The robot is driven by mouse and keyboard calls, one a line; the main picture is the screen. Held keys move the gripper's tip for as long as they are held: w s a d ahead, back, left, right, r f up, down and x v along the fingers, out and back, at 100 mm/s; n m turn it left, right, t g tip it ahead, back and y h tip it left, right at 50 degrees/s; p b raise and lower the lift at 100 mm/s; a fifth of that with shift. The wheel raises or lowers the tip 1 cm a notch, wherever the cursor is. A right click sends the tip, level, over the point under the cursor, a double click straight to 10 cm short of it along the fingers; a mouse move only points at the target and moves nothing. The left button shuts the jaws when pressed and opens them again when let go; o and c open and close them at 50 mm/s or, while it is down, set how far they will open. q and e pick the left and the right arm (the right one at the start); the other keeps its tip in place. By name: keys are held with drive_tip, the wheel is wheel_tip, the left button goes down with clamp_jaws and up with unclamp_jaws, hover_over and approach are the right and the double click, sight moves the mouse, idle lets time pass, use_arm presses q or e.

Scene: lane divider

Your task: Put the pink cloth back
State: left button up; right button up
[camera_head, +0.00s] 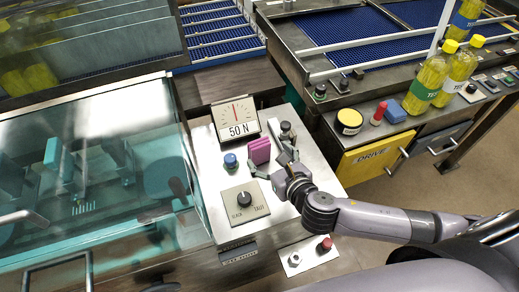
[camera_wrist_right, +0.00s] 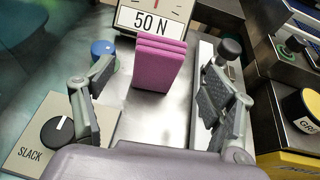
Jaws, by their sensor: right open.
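The pink cloth (camera_head: 260,150) is a folded, upright block on the steel panel, just in front of the 50 N gauge. In the right wrist view the cloth (camera_wrist_right: 158,62) stands ahead, between the lines of the two fingers. My right gripper (camera_head: 272,160) is open at the cloth, coming from the lower right. In the right wrist view its fingers (camera_wrist_right: 152,108) are wide apart, with bare panel between them and the cloth beyond. I see no contact with the cloth. My left gripper does not show.
The 50 N gauge (camera_head: 236,119) stands behind the cloth. A blue knob (camera_head: 230,160) is left of it, a slack dial (camera_head: 244,199) in front, and a dark-knobbed lever (camera_head: 286,127) right. A glass-covered machine (camera_head: 90,170) fills the left. Yellow bottles (camera_head: 430,80) stand far right.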

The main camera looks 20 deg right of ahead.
sight(262, 148)
drive_tip(key=p+x, duration=0.1)
drive_tip(key=x, duration=0.3)
drive_tip(key=shift+w+a, duration=0.1)
drive_tip(key=shift+w, duration=0.15)
drive_tip(key=shift+c, duration=0.6)
drive_tip(key=c, duration=1.2)
drive_tip(key=shift+c, duration=0.2)
drive_tip(key=shift+r, duration=0.15)
